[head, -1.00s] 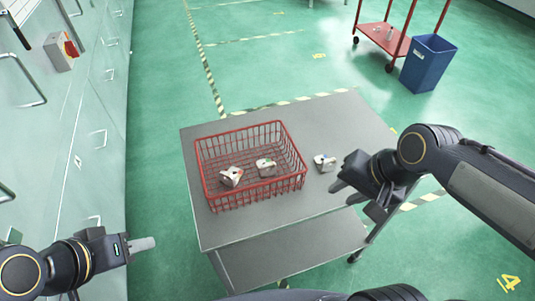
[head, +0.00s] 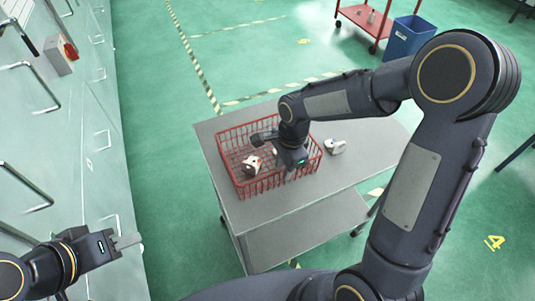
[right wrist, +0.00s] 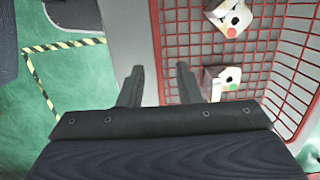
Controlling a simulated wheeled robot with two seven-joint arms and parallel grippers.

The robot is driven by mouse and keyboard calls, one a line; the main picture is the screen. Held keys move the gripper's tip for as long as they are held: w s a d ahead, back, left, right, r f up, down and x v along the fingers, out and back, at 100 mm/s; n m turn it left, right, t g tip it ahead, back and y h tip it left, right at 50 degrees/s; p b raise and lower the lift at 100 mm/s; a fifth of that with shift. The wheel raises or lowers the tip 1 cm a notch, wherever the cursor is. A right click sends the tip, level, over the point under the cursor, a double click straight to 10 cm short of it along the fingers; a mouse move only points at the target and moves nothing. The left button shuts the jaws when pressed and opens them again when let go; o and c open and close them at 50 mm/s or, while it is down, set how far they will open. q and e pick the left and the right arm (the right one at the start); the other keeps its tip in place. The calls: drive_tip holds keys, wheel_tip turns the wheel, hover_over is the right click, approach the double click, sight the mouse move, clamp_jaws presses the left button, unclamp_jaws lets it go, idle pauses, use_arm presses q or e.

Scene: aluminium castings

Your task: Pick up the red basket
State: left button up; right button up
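The red wire basket (head: 238,147) stands on the grey table, with white castings inside; one casting (head: 252,164) shows in the head view. The right wrist view shows the basket's mesh (right wrist: 188,30) and two castings in it, one at the top (right wrist: 230,17) and one lower (right wrist: 218,82). My right gripper (head: 272,141) is over the basket and hides part of it. In the right wrist view its fingers (right wrist: 160,82) are apart, with a basket rim seen between them; contact cannot be told. My left gripper (head: 125,242) is at lower left, away from the basket, holding nothing visible.
Another casting (head: 335,147) lies on the grey table (head: 300,205), right of the basket. A blue bin (head: 405,40) and a red cart (head: 365,22) stand at the back. Pale cabinets with handles (head: 30,185) line the left side.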

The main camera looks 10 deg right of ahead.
sight(281, 185)
wheel_tip(281, 185, down, 4)
drive_tip(key=shift+a+r, duration=0.15)
drive_tip(key=shift+r, duration=0.05)
clamp_jaws()
